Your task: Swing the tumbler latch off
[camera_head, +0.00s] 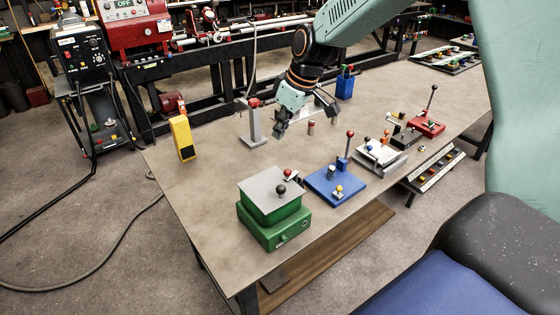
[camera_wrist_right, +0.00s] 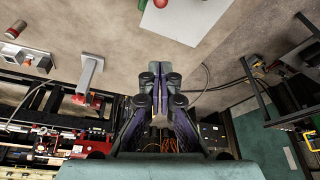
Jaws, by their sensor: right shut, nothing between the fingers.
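Which part is the tumbler latch I cannot tell for sure. A green box (camera_head: 272,228) with a grey top plate (camera_head: 262,196) stands at the table's near left corner. A small red-knobbed lever (camera_head: 290,176) sits at its back right corner, and a black knob (camera_head: 281,189) rises from the plate. My right gripper (camera_head: 280,131) is above the table, behind the box and apart from it. In the right wrist view, its fingers (camera_wrist_right: 155,70) are together and empty; the plate (camera_wrist_right: 190,16) shows ahead with a red knob at the frame edge. My left gripper is not in view.
Right of the box are a blue base (camera_head: 334,186) with a red-knobbed lever, a white fixture (camera_head: 380,154) and a red lever base (camera_head: 428,127). A grey post (camera_head: 253,128) and a yellow block (camera_head: 182,138) stand left. The table's left middle is clear.

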